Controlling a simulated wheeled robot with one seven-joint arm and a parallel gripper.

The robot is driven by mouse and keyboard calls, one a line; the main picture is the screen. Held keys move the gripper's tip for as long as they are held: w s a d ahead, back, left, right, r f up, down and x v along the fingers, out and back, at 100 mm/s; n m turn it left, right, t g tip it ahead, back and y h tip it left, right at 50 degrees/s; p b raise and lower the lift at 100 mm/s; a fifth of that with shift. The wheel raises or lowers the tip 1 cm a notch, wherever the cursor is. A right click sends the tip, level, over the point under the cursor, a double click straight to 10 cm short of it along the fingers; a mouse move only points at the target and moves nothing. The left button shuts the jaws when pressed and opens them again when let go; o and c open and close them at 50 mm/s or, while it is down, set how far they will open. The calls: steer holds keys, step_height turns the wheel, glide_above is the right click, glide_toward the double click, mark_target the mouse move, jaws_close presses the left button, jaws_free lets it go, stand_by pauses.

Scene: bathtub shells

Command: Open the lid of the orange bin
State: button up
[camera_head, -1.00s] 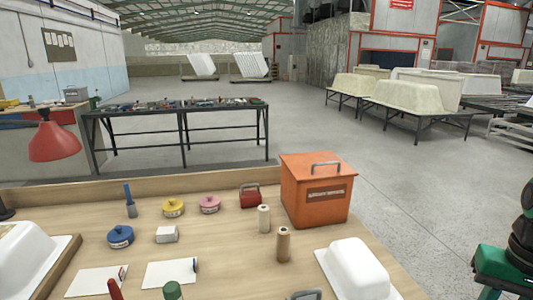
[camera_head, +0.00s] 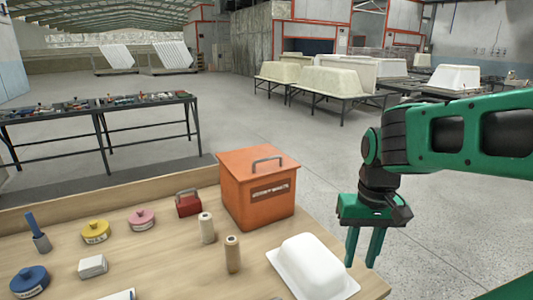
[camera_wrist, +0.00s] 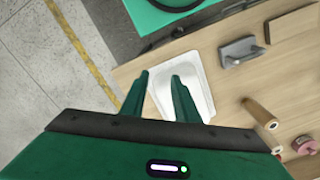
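The orange bin (camera_head: 262,205) stands at the back right of the wooden table, with its lid (camera_head: 258,161) shut and a grey handle (camera_head: 268,163) on top. My green gripper (camera_head: 363,248) hangs to the right of the bin, pointing down, apart from it. It is above the right edge of the table, near the white tub shell (camera_head: 312,265). Its two fingers are apart with nothing between them.
Two rolls (camera_head: 233,254) (camera_head: 207,228) stand in front of the bin. A red metal box (camera_head: 188,203) is on its left, with pink (camera_head: 141,218) and yellow (camera_head: 95,231) tins further left. Open floor lies beyond the table's right edge.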

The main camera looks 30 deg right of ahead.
steer(key=w+r+m+t, duration=0.1)
steer(key=w+r+m, duration=0.2)
steer(key=w+r, duration=0.5)
steer(key=w+r+m, duration=0.3)
steer(key=w+r, duration=0.1)
steer(key=w, duration=0.7)
steer(key=m+t, duration=0.1)
steer(key=m, duration=0.4)
glide_toward(269, 158)
steer(key=f, duration=0.3)
steer(key=w+f, duration=0.1)
steer(key=f, duration=0.3)
steer(key=shift+w+a+f, duration=0.15)
steer(key=shift+w+f, duration=0.05)
steer(key=shift+w, duration=0.05)
